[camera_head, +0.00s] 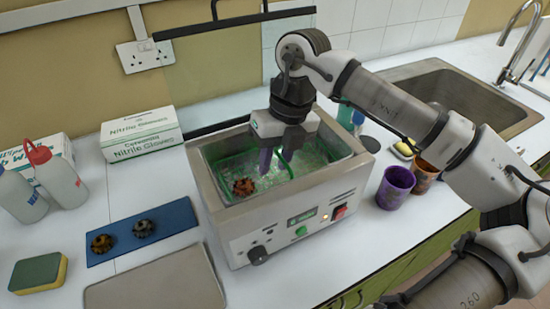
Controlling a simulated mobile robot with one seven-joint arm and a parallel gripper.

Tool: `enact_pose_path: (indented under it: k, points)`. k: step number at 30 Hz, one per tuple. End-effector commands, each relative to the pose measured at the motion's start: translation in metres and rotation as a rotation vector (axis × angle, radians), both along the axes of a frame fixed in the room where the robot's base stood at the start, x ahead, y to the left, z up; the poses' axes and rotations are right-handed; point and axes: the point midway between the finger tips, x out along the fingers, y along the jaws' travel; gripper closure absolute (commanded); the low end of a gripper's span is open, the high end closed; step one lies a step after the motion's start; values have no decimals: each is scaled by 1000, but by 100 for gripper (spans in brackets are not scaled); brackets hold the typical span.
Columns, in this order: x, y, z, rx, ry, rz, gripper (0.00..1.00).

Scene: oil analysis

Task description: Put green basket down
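A green mesh basket (232,164) sits inside the metal tank of a white bench-top bath (270,225). Its green edge shows along the tank's inner left and back walls. Clear, shiny liquid appears to fill the tank around it. A brown gear-like part (243,187) lies at the basket's front left. My gripper (277,160) points down into the tank, over the basket's middle. A thin green piece, perhaps the basket's handle, shows at the fingers. Whether the fingers are closed on it is unclear.
A blue mat (180,216) with two gear-like parts and a grey tray (160,285) lie left of the bath. Glove boxes (140,134), bottles (58,178) and a sponge (38,273) are further left. A purple cup (395,188) stands right, near the sink (465,95).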

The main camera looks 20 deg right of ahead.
Motion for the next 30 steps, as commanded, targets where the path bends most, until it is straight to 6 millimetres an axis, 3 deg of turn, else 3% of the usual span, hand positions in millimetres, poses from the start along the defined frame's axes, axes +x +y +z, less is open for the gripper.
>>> enact_pose_path:
  k: [11,14,24,30]
  points:
    - [1,-2,5,-1,0,-2,72]
    - [2,-5,18,-2,-2,-1,72]
    - [5,-20,87,0,-3,-2,72]
    - [6,-26,112,-1,0,-1,72]
